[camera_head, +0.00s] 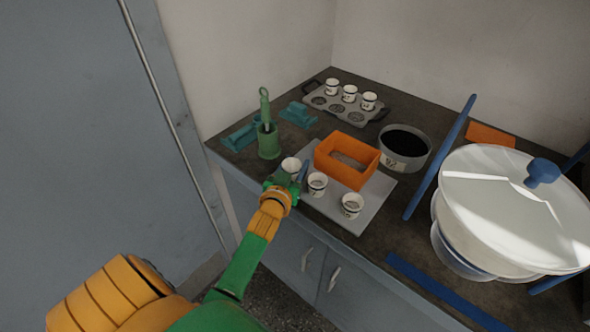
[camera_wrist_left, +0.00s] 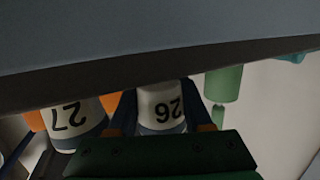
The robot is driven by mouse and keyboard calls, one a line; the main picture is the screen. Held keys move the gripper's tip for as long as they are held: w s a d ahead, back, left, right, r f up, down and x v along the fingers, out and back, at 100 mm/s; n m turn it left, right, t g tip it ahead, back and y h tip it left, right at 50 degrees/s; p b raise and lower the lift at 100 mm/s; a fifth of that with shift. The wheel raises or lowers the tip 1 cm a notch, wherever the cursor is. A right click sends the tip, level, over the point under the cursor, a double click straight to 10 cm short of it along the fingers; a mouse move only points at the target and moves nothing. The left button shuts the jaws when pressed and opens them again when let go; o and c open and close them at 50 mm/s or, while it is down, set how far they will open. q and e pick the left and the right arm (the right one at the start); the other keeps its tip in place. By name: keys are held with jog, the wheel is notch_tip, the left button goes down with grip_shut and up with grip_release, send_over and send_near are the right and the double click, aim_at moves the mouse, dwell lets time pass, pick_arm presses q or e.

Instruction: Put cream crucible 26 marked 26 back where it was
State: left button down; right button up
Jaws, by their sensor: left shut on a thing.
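Cream crucible 26 (camera_head: 291,165) is a small white cup; in the left wrist view its number shows upside down on its side (camera_wrist_left: 161,106). My left gripper (camera_head: 288,181) is shut on it, at the left edge of the grey board; its fingers (camera_wrist_left: 163,120) flank the cup in the wrist view. I cannot tell whether its base touches the board. Crucible 27 (camera_wrist_left: 72,118) is beside it, and it also shows on the board in the head view (camera_head: 317,184). My right gripper is not in view.
A grey board (camera_head: 376,197) carries an orange open box (camera_head: 346,172) and another crucible (camera_head: 352,205). A rack (camera_head: 317,100) at the back holds three crucibles, with empty holes in its front row. A green holder (camera_head: 268,145), dark sieve (camera_head: 404,147) and large white-lidded vessel (camera_head: 500,205) stand nearby.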

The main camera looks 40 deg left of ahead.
pick_arm(q)
jog(key=shift+w+a+f, duration=0.15)
jog(key=shift+a+f, duration=0.05)
jog(key=shift+f, duration=0.55)
jog(key=shift+r+p, duration=0.15)
jog(key=shift+p, duration=0.2)
jog(key=shift+d, duration=0.2)
jog(key=c, duration=0.8)
grip_release()
jog(key=shift+o, duration=1)
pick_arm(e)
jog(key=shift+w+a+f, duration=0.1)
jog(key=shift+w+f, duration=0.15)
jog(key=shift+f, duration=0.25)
pick_arm(q)
jog(key=shift+r, duration=0.35)
jog(key=v, duration=1.2)
jog(key=shift+f+p, duration=0.2)
jog(key=shift+p, duration=0.2)
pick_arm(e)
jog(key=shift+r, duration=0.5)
pick_arm(q)
jog(key=shift+a, duration=0.15)
